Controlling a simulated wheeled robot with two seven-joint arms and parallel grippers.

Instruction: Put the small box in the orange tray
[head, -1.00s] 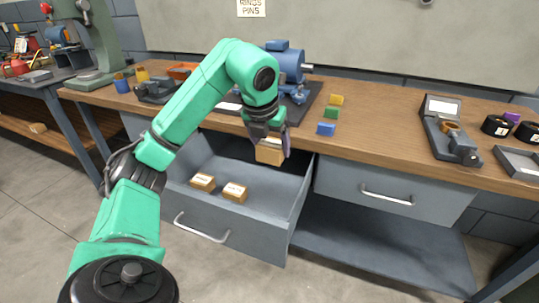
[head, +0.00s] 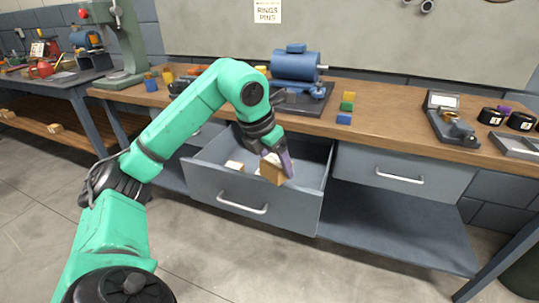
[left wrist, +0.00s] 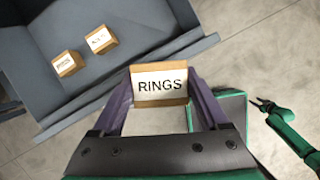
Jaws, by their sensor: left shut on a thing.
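My left gripper (head: 279,165) is shut on a small cardboard box (head: 271,173) and holds it tilted above the open drawer, near its front edge. In the left wrist view the box (left wrist: 160,86) sits between the purple fingers, its white label reading RINGS. A bit of orange (head: 195,70) shows on the bench behind my left arm, perhaps the orange tray; the arm hides most of it. My right gripper (left wrist: 264,105) is small at the right of the left wrist view, away from the box; its jaws are too small to read.
The open drawer (head: 225,192) holds more small boxes, two of which show in the left wrist view (left wrist: 68,63). A blue motor (head: 295,66) and coloured blocks (head: 344,119) stand on the bench (head: 390,119). The bench top between blocks and the right-hand device is clear.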

